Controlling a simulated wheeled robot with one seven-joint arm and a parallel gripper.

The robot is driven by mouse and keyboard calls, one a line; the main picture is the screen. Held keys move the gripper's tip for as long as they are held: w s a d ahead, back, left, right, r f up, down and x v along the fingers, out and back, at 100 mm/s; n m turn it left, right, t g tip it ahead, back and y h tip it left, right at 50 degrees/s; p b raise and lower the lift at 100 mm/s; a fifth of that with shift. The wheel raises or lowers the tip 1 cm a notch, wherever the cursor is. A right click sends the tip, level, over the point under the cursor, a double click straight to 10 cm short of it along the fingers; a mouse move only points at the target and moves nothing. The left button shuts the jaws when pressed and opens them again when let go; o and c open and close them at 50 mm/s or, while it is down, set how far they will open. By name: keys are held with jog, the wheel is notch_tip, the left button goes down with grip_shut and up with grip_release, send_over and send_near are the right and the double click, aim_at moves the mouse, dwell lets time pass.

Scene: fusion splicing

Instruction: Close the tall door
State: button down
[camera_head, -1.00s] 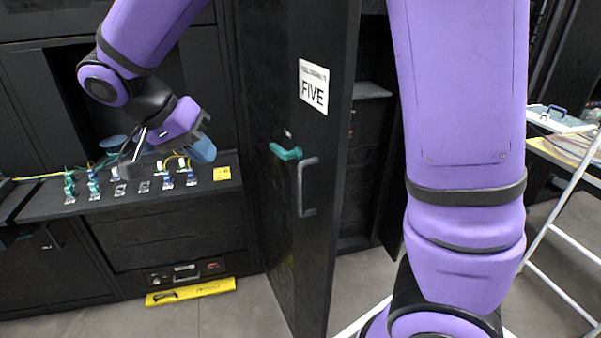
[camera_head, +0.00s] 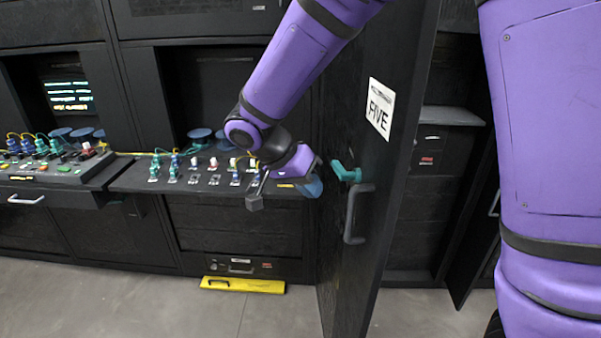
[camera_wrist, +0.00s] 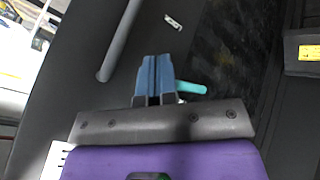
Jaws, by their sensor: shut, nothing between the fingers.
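The tall door (camera_head: 345,262) is black, carries a white label reading FIVE (camera_head: 380,107), and stands swung out from the cabinet, with its inside visible to the right. A teal lever (camera_head: 346,172) and a grey bar handle (camera_head: 354,214) sit on its face; the bar handle also shows in the wrist view (camera_wrist: 120,40), as does the teal lever (camera_wrist: 190,88). My gripper (camera_head: 313,187) is just left of the teal lever in the head view. In the wrist view, its blue fingers (camera_wrist: 157,62) are together and empty, pointing toward the door face. Whether they touch it is unclear.
A shelf with connectors (camera_head: 212,178) runs left of the door, beside a control console (camera_head: 50,170). Open cabinet space with a shelf (camera_head: 450,115) is right of the door. The floor at front left is clear.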

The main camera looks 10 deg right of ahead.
jog(key=shift+s+d+f, duration=0.35)
jog(key=shift+s+d, duration=0.1)
jog(key=shift+d, duration=0.3)
jog(key=shift+s+d+f, duration=0.3)
jog(key=shift+s+d, duration=0.2)
jog(key=shift+d, duration=0.2)
jog(key=shift+s+d+f, duration=0.35)
jog(key=shift+s+d, duration=0.1)
jog(key=shift+d, duration=0.3)
